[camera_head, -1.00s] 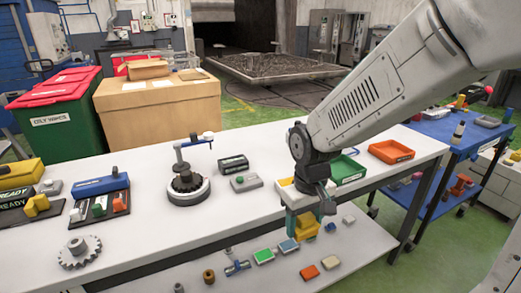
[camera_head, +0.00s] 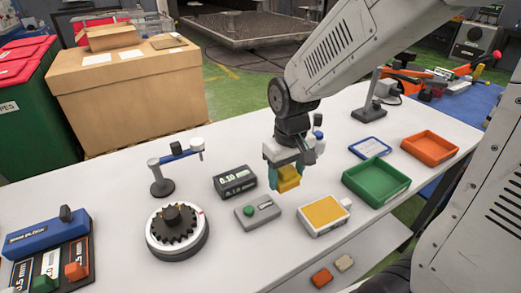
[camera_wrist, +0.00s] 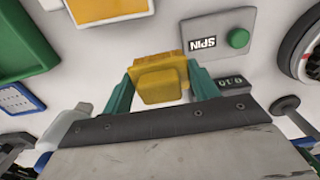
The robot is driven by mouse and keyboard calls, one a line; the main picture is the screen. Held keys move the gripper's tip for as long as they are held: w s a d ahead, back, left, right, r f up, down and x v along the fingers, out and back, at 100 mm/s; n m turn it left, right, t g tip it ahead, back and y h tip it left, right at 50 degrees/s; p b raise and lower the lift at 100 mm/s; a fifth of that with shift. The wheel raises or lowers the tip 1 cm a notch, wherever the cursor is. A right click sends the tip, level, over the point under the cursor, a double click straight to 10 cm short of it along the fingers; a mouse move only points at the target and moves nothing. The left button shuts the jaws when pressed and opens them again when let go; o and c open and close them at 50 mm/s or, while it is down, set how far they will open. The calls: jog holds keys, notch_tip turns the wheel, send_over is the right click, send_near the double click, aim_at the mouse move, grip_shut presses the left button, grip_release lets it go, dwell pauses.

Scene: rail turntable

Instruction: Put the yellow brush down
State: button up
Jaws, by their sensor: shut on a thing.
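My gripper (camera_head: 282,176) is shut on the yellow brush (camera_head: 289,180), with teal fingers on either side of it. In the wrist view the brush (camera_wrist: 158,78) sits between the fingertips, its blocky yellow top toward the camera.
A black 0.10 mm block (camera_head: 235,182) is behind the SPIN box. A round gear fixture (camera_head: 178,232) stands left. A green tray (camera_head: 376,182), an orange tray (camera_head: 430,151) and a blue-edged card (camera_head: 369,147) lie right. Table front left of the pad is clear.

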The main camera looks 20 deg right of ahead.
jog(key=w, duration=0.5)
jog(key=w+f, duration=0.1)
jog(key=w, duration=0.4)
jog(key=w+d, duration=0.1)
jog(key=w, duration=0.5)
jog(key=shift+f, duration=0.25)
jog(key=shift+w, duration=0.1)
jog(key=shift+f, duration=1.75)
jog(key=shift+f, duration=0.2)
jog(key=o, duration=0.9)
jog(key=shift+r, duration=0.15)
